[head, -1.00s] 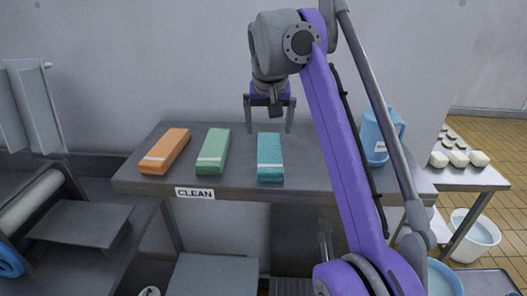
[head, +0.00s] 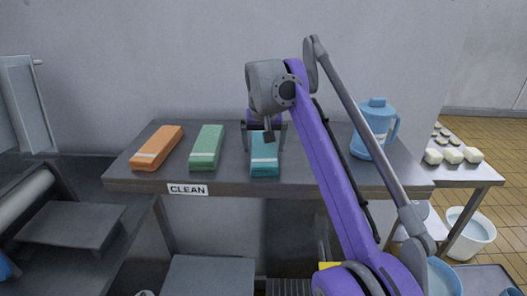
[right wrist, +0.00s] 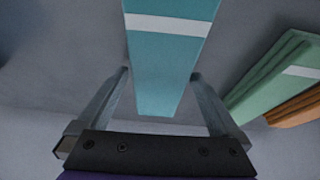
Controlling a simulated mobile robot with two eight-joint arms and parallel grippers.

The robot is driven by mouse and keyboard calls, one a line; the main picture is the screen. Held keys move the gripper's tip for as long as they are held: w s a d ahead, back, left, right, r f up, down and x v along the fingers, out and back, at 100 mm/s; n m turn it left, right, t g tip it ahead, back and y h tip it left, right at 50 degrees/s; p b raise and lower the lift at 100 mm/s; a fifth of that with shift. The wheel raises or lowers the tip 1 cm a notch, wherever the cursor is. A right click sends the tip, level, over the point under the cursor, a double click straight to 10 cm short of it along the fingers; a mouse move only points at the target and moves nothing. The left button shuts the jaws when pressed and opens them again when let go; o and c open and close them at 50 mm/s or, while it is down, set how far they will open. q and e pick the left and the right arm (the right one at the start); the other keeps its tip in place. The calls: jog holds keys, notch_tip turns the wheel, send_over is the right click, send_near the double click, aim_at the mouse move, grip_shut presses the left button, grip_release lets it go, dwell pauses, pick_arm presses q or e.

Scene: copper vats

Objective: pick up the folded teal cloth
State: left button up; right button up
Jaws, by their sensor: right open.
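The folded teal cloth (head: 265,158) lies on the grey shelf marked CLEAN, a white band across it, at the right end of a row of three cloths. My right gripper (head: 264,146) is open above its far part, a finger at each side. In the right wrist view the teal cloth (right wrist: 168,60) runs between the two open fingers (right wrist: 160,90), with a gap on both sides. I cannot tell the exact height of the fingertips over the shelf. My left gripper is not in view.
A green cloth (head: 207,147) and an orange cloth (head: 158,148) lie left of the teal one. A blue jug (head: 370,132) stands to the right, beyond my arm. A wall (head: 180,60) rises behind the shelf (head: 330,180).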

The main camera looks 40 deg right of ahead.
aim_at(263, 146)
jog(key=c, duration=1.3)
notch_tip(263, 146, up, 10)
jog(key=p, duration=0.4)
